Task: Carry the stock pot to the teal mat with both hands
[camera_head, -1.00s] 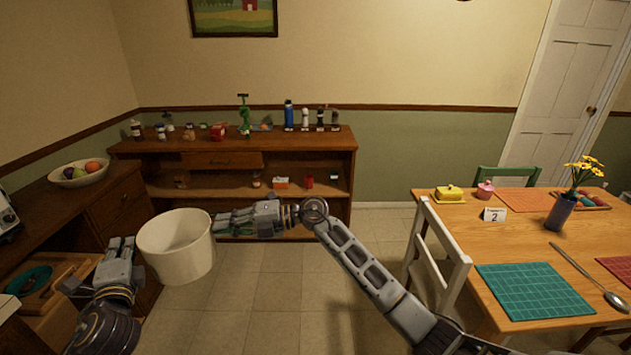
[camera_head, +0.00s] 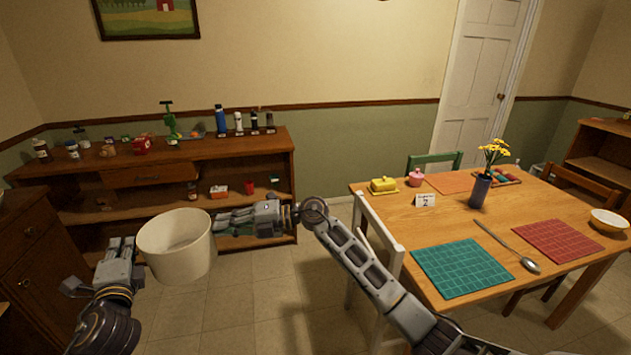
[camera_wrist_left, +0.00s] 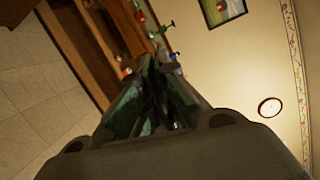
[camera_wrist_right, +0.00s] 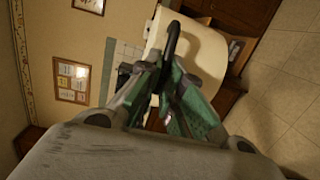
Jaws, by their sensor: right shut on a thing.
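The stock pot (camera_head: 176,250) is a large cream-white pot, held upright in the air above the floor at the left of the head view. My right gripper (camera_head: 225,218) is at its right side; the right wrist view shows that gripper (camera_wrist_right: 168,75) shut on the pot's dark loop handle (camera_wrist_right: 173,40), with the pale pot (camera_wrist_right: 203,50) behind. My left gripper (camera_head: 122,245) is beside the pot's left side; its fingers look closed together in the left wrist view (camera_wrist_left: 163,65), with no pot visible there. The teal mat (camera_head: 462,268) lies on the front-left of the wooden table.
The table (camera_head: 385,205) holds a red mat (camera_head: 557,241), a spoon (camera_head: 505,246), a flower vase (camera_head: 480,190), a yellow butter dish (camera_head: 383,185) and a number card. A white chair (camera_head: 375,245) stands at its left side. A wooden shelf (camera_head: 150,180) stands behind the pot.

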